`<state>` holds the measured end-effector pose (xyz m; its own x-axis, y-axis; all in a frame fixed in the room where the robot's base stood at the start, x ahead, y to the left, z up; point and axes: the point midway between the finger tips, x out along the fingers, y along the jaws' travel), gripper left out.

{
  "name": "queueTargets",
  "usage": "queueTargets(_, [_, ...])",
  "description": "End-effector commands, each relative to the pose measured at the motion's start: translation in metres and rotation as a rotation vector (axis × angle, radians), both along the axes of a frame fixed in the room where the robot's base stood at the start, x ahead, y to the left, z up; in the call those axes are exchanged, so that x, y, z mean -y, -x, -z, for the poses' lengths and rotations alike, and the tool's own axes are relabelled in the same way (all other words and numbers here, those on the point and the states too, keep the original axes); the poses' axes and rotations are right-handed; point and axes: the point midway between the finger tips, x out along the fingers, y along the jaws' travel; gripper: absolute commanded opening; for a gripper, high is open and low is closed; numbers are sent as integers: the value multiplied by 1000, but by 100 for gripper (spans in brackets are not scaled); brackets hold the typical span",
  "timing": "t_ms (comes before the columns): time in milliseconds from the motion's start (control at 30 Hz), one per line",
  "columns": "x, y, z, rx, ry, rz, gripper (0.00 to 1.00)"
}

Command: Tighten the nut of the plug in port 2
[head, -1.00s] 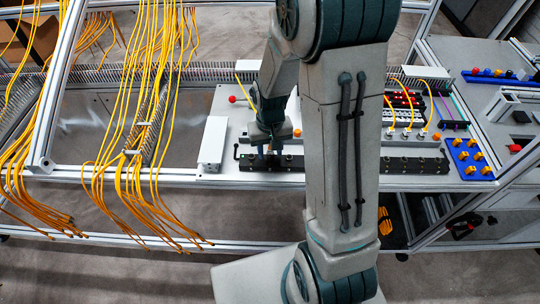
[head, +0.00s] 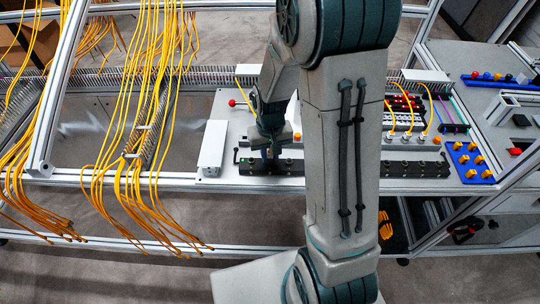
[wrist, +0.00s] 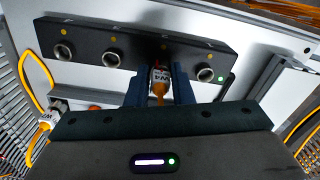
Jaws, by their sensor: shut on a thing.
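A black port strip (wrist: 85,42) with a row of round metal ports runs across the top of the wrist view. It also shows in the head view (head: 252,168), lying on the white panel. My gripper (wrist: 160,88) is at the strip, its two blue fingers on either side of a white labelled plug (wrist: 160,76) with an orange cable. The gripper is shut on this plug, which lines up with one port. The plug's nut and its seating are hidden by the fingers. In the head view my gripper (head: 270,153) points down at the strip, and the plug cannot be made out.
Another labelled plug (wrist: 46,119) with an orange cable sits at the left of the wrist view. A green light (wrist: 221,79) glows by the rightmost visible port. Yellow cables (head: 150,110) hang at left. A white box (head: 213,147) stands left of my gripper.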

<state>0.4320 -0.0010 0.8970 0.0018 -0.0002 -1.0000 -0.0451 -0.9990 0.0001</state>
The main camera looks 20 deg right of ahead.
Motion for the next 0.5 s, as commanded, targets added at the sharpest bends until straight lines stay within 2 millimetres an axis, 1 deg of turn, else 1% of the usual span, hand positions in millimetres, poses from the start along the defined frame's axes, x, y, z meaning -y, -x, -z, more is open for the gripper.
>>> queueTargets(67, [0, 1, 2, -2, 0, 13, 6])
queueTargets(167, [-1, 1, 3, -2, 1, 92, 6])
queueTargets(400, [-1, 1, 3, -4, 0, 404, 6])
queueTargets(500, [0, 1, 3, -4, 1, 494, 6])
